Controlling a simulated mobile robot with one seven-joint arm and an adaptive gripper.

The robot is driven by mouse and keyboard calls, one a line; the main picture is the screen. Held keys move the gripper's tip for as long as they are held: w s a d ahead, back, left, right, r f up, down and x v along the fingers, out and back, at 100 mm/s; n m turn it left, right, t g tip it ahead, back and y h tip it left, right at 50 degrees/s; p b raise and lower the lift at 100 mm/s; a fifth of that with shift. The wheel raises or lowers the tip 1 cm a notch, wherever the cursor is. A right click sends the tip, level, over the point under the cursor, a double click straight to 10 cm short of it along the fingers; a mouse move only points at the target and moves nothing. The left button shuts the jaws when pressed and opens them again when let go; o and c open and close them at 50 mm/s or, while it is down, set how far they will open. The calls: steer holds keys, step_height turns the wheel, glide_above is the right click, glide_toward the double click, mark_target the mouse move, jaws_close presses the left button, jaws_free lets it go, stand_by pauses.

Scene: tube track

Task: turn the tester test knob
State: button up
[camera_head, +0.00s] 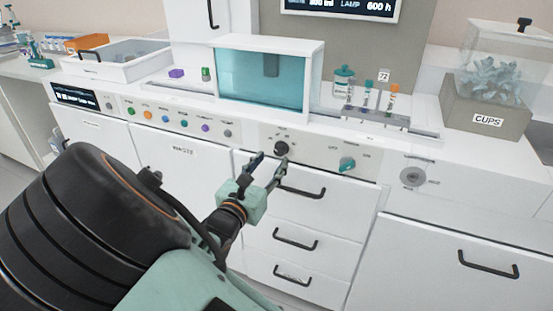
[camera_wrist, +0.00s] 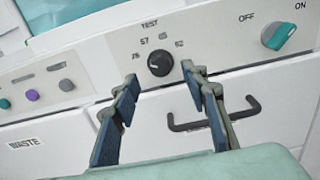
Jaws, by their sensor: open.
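The test knob (camera_wrist: 160,63) is a black round dial on the white panel, with "TEST" above it and number marks around it in the wrist view. Its light pointer line faces the left side. In the head view the black knob (camera_head: 281,148) sits just beyond my gripper tips. My gripper (camera_wrist: 165,77) is open and empty, with blue-padded fingers. In the wrist view the fingertips show to the left and right of the knob, below its centre. In the head view my gripper (camera_head: 268,165) is in front of the panel. I cannot tell the exact gap to the knob.
A teal on/off knob (camera_head: 347,164) is right of the test knob. A black drawer handle (camera_head: 302,192) sticks out below it. Several coloured buttons (camera_head: 164,116) line the panel at left. A teal-windowed box (camera_head: 262,76) and a tube rack (camera_head: 376,118) stand on the counter above.

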mark_target(278, 152)
steer(key=shift+b+x, duration=0.35)
steer(key=shift+x, duration=1.65)
steer(key=shift+c, duration=0.6)
jaws_close()
